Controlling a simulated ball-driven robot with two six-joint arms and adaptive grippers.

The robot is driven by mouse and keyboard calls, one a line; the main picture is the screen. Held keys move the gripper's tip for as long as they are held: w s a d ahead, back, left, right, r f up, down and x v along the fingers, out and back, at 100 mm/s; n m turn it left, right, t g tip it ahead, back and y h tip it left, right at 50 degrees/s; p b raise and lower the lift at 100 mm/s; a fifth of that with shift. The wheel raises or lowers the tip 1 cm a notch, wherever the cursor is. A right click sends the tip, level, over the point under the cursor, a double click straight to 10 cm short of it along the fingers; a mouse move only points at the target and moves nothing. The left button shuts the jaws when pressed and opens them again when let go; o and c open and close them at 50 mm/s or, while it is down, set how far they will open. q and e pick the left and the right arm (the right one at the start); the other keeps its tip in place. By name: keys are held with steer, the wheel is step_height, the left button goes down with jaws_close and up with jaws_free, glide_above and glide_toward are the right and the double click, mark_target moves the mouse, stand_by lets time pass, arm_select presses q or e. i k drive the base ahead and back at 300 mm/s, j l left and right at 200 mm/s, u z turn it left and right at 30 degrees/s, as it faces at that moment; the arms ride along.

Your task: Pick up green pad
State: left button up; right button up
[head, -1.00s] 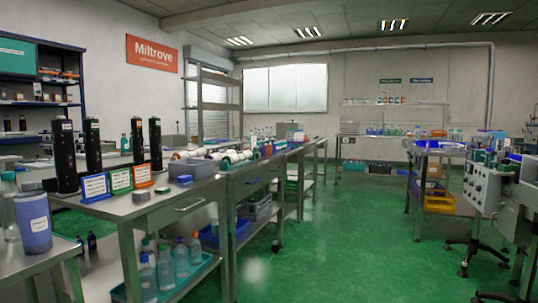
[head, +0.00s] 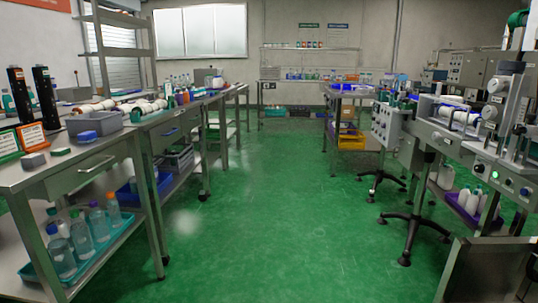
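A small, flat green pad (head: 60,151) lies on the top of the steel bench (head: 75,172) at the left, near its front edge. It sits just right of a grey block (head: 33,160) and is apart from it. Neither of my grippers shows in this view.
A grey bin (head: 94,123) stands behind the pad, and signs (head: 31,136) with black cylinders (head: 42,92) stand to its left. Bottles in a teal tray (head: 85,250) fill the lower shelf. Machines (head: 450,130) on black-footed stands line the right. The green floor (head: 270,220) between is clear.

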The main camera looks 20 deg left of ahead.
mark_target(174, 103)
steer(key=i+j+u, duration=0.35)
steer(key=i, duration=0.55)
steer(key=i+u, duration=0.35)
steer(key=i, duration=0.55)
